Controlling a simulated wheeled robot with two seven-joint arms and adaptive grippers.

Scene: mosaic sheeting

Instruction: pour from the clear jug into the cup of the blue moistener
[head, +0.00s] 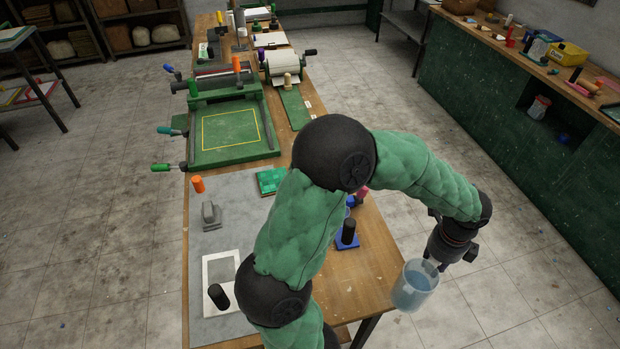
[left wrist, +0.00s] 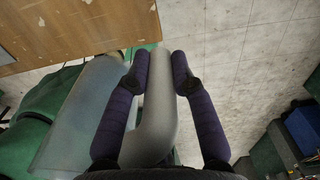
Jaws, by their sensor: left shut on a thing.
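The clear jug (head: 412,289) hangs in the air just past the table's right edge in the head view, looks roughly upright and has a bluish tint. My left gripper (head: 438,263) is shut on its handle. In the left wrist view, the fingers (left wrist: 160,72) close around the grey handle (left wrist: 158,110), and the jug's translucent wall (left wrist: 85,125) is to the left. A blue-based piece with a black knob (head: 347,238) stands on the table left of the jug. Blue parts (head: 351,202) behind it are partly hidden by my arm; I cannot tell which is the moistener or see its cup. My right gripper is not in view.
The wooden table (head: 375,265) carries a green press (head: 235,135), a roller machine (head: 285,65), a white frame (head: 218,268) and a grey tool (head: 210,214). A green counter (head: 480,85) stands at the right. The floor between is clear.

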